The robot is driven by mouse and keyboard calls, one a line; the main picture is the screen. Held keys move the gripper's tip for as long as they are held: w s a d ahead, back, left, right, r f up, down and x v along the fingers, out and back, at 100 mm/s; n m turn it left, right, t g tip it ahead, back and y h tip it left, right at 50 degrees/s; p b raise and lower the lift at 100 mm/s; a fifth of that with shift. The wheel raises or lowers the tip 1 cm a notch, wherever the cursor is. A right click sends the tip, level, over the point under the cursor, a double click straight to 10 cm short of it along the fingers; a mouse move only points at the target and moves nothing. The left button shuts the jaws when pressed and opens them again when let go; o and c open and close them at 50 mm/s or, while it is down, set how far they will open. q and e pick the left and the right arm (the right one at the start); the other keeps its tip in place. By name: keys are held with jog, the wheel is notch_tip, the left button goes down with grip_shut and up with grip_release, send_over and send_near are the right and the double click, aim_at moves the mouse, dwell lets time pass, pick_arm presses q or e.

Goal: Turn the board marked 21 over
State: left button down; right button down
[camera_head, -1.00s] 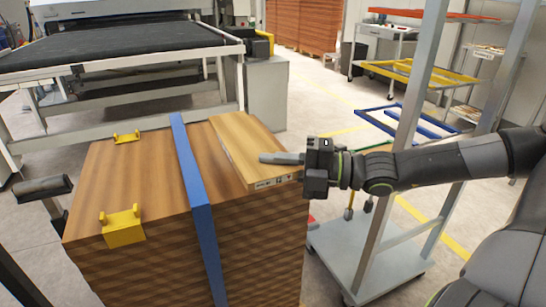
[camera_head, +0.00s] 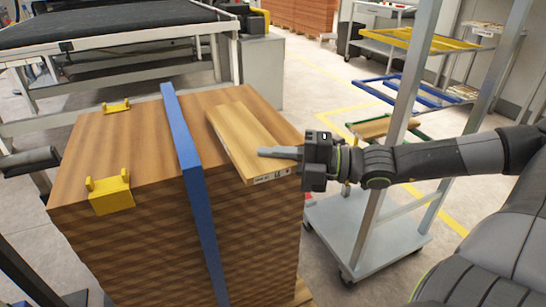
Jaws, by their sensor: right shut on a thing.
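A light wooden board (camera_head: 243,140) is at the top of the tall wooden stack, to the right of the blue strap. A small printed label (camera_head: 272,176) is on its near end face; I cannot read its number. The board's far end lies in from the stack's back edge, and its near end appears to project past the front edge. My right gripper (camera_head: 282,153) comes in from the right and is shut on the board near its near right corner. I cannot tell if the board is raised off the stack.
The stack (camera_head: 135,150) carries a blue strap (camera_head: 183,135) and yellow brackets (camera_head: 110,193). A black conveyor (camera_head: 110,35) stands behind. A grey wheeled rack (camera_head: 365,240) stands close on the right, below my right arm. Floor shows between them.

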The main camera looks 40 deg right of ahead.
jog(key=shift+f, duration=0.2)
jog(key=c, duration=1.3)
grip_release()
